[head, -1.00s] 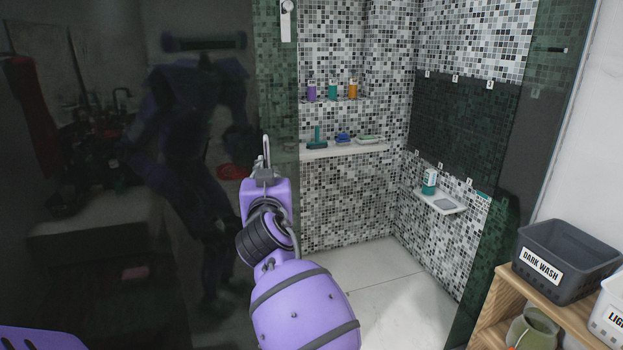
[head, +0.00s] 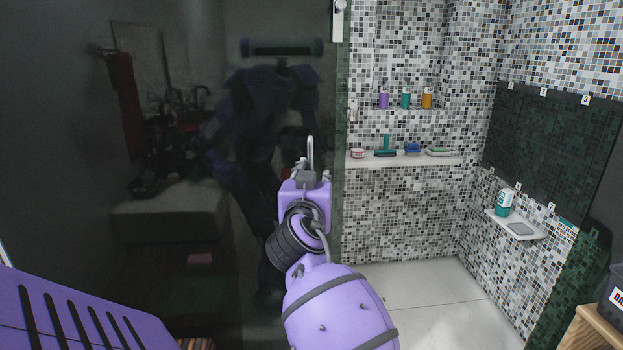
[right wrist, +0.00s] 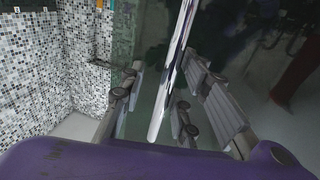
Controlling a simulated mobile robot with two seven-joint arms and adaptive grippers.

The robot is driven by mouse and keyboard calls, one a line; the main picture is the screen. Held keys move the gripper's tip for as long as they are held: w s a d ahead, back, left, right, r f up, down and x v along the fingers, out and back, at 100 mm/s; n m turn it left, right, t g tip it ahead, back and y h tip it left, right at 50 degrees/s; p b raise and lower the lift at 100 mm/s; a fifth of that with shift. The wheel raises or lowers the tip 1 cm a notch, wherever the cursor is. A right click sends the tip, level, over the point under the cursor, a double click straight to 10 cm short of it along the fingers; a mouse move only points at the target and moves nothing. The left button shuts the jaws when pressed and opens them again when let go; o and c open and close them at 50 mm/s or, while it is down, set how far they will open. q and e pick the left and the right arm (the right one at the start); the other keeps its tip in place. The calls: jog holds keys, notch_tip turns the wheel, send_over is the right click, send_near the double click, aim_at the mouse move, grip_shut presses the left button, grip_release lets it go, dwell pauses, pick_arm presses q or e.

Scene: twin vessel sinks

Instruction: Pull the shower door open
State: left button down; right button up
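The shower door (head: 170,130) is a dark, reflective glass panel filling the left of the head view, with my dim reflection in it. Its chrome bar handle (head: 310,152) stands upright near the panel's right edge. My right gripper (head: 311,172) is at the handle, seen from behind, so its fingers are mostly hidden there. In the right wrist view, the handle (right wrist: 173,75) runs between the spread fingers of my right gripper (right wrist: 165,98), with gaps visible on both sides. My left gripper is out of view; only a purple part of me shows at lower left.
Right of the panel's edge, the tiled shower interior shows. Bottles (head: 405,98) stand in a niche above a white ledge (head: 400,161). A small shelf (head: 515,226) is on the right wall. A wooden stand (head: 600,330) with a dark bin is at lower right. The white floor (head: 440,300) is clear.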

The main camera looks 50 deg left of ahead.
jog(key=shift+s+r, duration=0.1)
jog(key=shift+s, duration=0.05)
jog(key=v, duration=1.2)
dwell(0.5)
